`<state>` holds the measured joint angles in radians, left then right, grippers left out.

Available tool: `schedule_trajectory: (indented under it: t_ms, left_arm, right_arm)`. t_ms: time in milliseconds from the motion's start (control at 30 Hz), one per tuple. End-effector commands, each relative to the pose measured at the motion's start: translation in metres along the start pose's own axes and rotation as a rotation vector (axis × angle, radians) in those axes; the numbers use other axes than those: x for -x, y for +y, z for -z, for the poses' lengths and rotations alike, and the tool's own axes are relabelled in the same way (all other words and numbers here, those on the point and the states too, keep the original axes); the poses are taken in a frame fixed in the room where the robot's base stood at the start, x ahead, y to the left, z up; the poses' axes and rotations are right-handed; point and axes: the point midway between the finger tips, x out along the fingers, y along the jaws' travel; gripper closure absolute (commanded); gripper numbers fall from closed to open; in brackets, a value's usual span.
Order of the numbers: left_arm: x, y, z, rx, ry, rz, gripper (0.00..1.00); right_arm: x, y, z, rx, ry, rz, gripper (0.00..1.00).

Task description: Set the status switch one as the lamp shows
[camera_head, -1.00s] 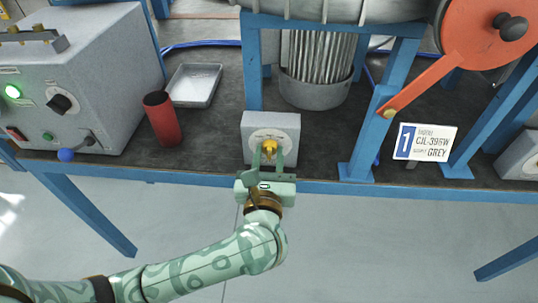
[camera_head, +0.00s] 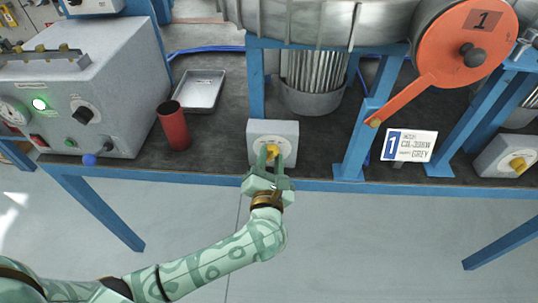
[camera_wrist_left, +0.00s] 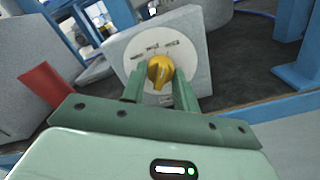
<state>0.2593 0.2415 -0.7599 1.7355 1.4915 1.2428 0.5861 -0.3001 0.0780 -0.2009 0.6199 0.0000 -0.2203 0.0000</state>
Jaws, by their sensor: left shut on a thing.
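The status switch is a grey box (camera_head: 286,130) at the bench's front edge, with a round white dial and a yellow knob (camera_head: 273,152). In the left wrist view the yellow knob (camera_wrist_left: 160,72) sits on the dial, whose printed labels are too small to read. My left gripper (camera_head: 272,158) is shut on the knob, one green finger on each side. A green lamp (camera_head: 40,103) glows on the grey control box (camera_head: 110,95) at the left. The placard with a blue 1 (camera_head: 409,146) stands right of the switch. My right gripper is out of view.
A dark red cylinder (camera_head: 174,125) and a metal tray (camera_head: 201,90) stand between the control box and the switch. A blue frame post (camera_head: 360,145) and an orange lever (camera_head: 405,98) are to the right. A second switch box (camera_head: 508,155) stands at the far right.

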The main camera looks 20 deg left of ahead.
Motion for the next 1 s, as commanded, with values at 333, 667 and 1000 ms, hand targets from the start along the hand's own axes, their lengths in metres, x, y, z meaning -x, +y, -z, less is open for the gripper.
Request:
schedule_trajectory:
  t_ms: [333, 667, 1000]
  left_arm:
    - [0.001, 0.001, -0.002, -0.178, -0.002, 0.000, 0.93]
    - [0.000, 0.000, 0.000, -0.225, -0.001, 0.000, 0.93]
    - [0.000, 0.000, 0.000, -0.226, -0.001, 0.000, 0.59]
  right_arm:
    - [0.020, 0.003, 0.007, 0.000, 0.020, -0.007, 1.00]
    - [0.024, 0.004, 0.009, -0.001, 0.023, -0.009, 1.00]
    - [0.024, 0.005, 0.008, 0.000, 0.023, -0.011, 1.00]
